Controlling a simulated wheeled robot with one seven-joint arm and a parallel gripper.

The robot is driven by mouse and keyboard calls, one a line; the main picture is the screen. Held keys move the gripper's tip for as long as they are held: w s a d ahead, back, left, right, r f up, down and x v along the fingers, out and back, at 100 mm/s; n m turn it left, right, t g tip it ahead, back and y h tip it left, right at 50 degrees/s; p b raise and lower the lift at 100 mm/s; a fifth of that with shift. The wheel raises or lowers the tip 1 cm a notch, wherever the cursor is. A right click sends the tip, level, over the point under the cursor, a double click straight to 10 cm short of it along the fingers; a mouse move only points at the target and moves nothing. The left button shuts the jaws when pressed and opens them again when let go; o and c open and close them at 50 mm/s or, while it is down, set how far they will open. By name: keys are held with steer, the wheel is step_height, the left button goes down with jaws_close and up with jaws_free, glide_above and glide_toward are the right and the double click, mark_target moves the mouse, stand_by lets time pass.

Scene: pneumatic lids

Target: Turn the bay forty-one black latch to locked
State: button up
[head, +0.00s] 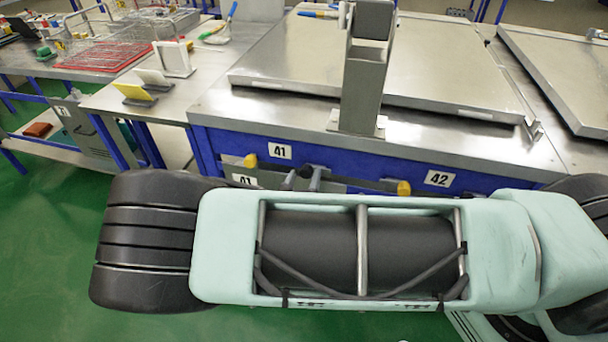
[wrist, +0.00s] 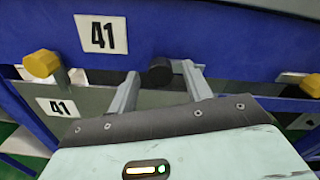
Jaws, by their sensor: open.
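The bay forty-one black latch (wrist: 160,72) is a round dark knob on the grey strip below the blue front rail. In the wrist view it appears between the tips of my gripper (wrist: 160,70), whose two grey fingers are open on either side. I cannot tell whether either finger touches it. In the head view my gripper (head: 303,174) shows small at the bench front, below and right of the white 41 label (head: 279,150). The latch's lower part and its set position are not clear.
Yellow knobs flank the latch, one left (wrist: 42,64) and one right (wrist: 311,85). A second 41 label (wrist: 57,107) is on the grey panel. A large metal lid (head: 440,65) and an upright metal bracket (head: 366,85) are above. The 42 label (head: 438,178) is to the right.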

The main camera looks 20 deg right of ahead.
steer(key=shift+w+d, duration=0.2)
steer(key=c, duration=1)
steer(key=shift+o, duration=0.2)
